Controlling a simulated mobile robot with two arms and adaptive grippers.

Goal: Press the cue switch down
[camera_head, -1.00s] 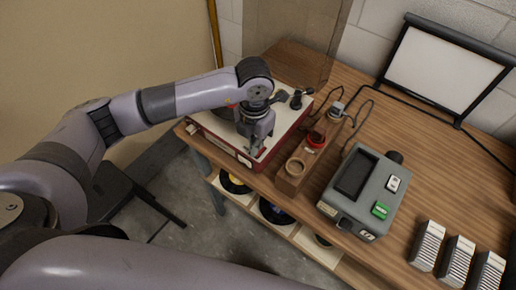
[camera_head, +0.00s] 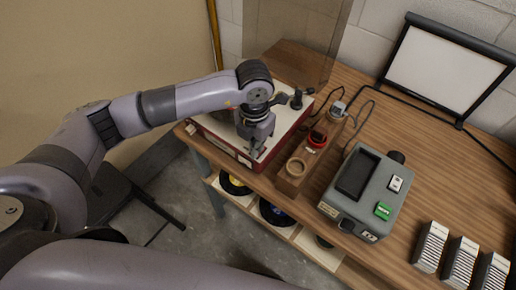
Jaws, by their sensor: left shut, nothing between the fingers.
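A record player (camera_head: 228,143) with a red body and pale top sits at the left end of the wooden table. My left gripper (camera_head: 256,155) is shut and empty, pointing down over the front right part of its top. The fingertips are at or just above the surface; I cannot tell if they touch. The cue switch is not distinguishable and may be hidden by my gripper. The tonearm base (camera_head: 297,100) stands behind the gripper, at the player's back right. My right gripper is not in view.
A wooden holder (camera_head: 290,182) with round openings and a red ring stands right of the player. A grey device (camera_head: 367,190) with a green button is farther right, near several ribbed pale blocks (camera_head: 461,262). A framed white screen (camera_head: 449,70) stands behind. Records lie on a shelf below.

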